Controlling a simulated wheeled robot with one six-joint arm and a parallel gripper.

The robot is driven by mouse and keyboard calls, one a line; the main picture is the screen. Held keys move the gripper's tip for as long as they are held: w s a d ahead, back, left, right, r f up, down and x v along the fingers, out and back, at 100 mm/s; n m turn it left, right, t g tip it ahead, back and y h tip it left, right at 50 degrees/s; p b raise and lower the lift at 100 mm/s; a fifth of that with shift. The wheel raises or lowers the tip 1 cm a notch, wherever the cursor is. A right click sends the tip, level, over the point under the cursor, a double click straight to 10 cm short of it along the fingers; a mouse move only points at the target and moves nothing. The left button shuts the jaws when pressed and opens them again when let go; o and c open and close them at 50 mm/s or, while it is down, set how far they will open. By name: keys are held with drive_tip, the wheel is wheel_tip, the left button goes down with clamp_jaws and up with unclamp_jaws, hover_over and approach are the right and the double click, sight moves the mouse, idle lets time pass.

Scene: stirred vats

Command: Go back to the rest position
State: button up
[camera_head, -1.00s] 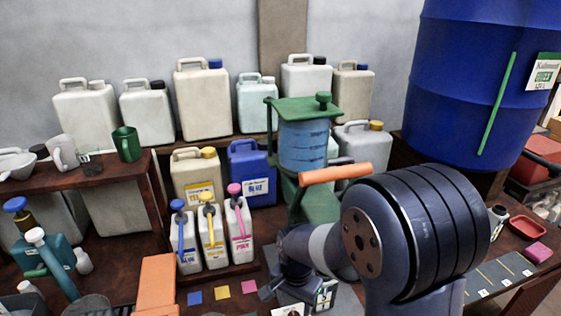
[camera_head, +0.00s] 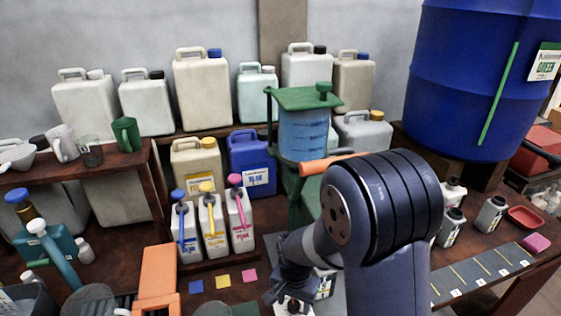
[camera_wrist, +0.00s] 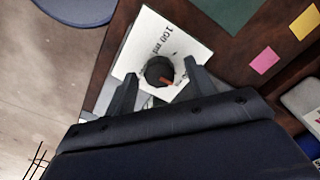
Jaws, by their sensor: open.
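My gripper (camera_wrist: 160,75) is open in the wrist view. Its two fingers stand either side of a dark round cap (camera_wrist: 159,72) with a small orange mark, over a white card (camera_wrist: 178,38) printed "100 ml". I cannot tell whether the fingers touch the cap. In the head view my gripper (camera_head: 282,290) is low at the bottom centre, partly hidden by my own arm, just above a small white item (camera_head: 293,308) at the lower edge.
Three pump bottles (camera_head: 212,228) stand left of my arm, with coloured squares (camera_head: 222,281) in front. A green-framed blue vessel (camera_head: 304,135) stands behind my arm. Small dark-capped bottles (camera_head: 490,214) and a red dish (camera_head: 525,217) are at right, near a big blue barrel (camera_head: 465,85).

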drive_tip(key=n+p, duration=0.2)
drive_tip(key=n, duration=0.4)
drive_tip(key=shift+r, duration=0.1)
drive_tip(key=n+p, duration=0.3)
drive_tip(key=n, duration=0.3)
drive_tip(key=shift+p, duration=0.35)
drive_tip(key=shift+r+n, duration=0.35)
drive_tip(key=shift+n, duration=0.05)
drive_tip(key=shift+r+b, duration=0.4)
drive_tip(key=shift+r, duration=2.65)
